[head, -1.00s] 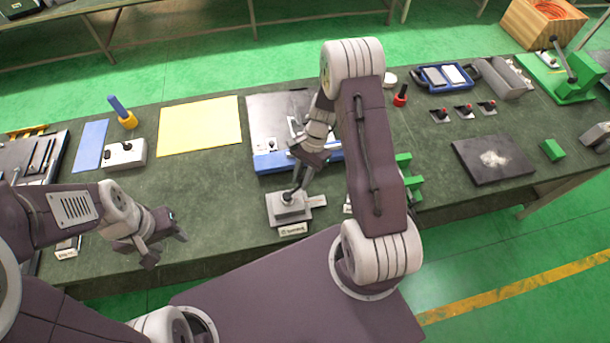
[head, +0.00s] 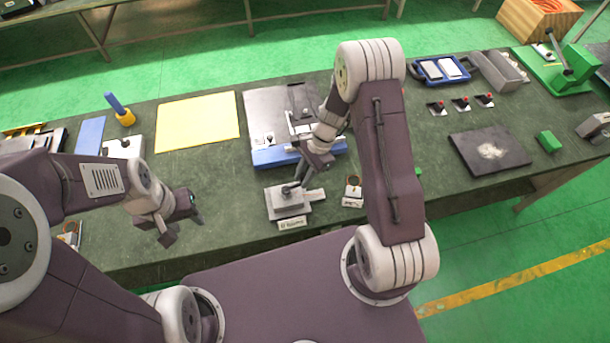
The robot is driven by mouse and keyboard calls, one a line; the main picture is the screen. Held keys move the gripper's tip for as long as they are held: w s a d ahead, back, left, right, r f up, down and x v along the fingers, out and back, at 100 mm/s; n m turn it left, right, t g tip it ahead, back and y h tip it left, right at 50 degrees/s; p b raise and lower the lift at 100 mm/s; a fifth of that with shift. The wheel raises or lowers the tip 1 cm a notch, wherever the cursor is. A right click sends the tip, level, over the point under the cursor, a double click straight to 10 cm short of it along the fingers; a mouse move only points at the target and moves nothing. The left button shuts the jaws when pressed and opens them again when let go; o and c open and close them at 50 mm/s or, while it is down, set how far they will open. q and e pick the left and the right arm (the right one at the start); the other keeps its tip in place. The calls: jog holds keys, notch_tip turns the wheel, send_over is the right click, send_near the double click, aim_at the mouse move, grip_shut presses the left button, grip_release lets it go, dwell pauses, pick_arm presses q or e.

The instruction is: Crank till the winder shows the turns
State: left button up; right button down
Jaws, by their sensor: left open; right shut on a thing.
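The winder (head: 285,207) is a small grey box with a labelled plate at its front. It stands near the front edge of the green bench. My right gripper (head: 294,186) comes down from above and is shut on the winder's dark crank (head: 288,188). The gripper partly hides the crank, and the plate's text is too small to read. My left gripper (head: 183,224) is open and empty, to the left of the winder and above the bench's front part.
A blue-edged grey plate fixture (head: 275,157) lies behind the winder. A small pale block (head: 353,193) sits right of it. A yellow sheet (head: 198,122), a blue sheet (head: 89,136) and a dark slab (head: 489,152) lie farther out. Bench between my grippers is clear.

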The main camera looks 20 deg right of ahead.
jog(key=c, duration=1.2)
grip_release()
jog(key=shift+a, duration=0.1)
jog(key=shift+c, duration=0.2)
jog(key=shift+r, duration=0.35)
jog(key=s+b+v, duration=0.1)
jog(key=v, duration=0.7)
jog(key=shift+w+r, duration=0.2)
jog(key=shift+w, duration=0.25)
jog(key=shift+f, duration=0.1)
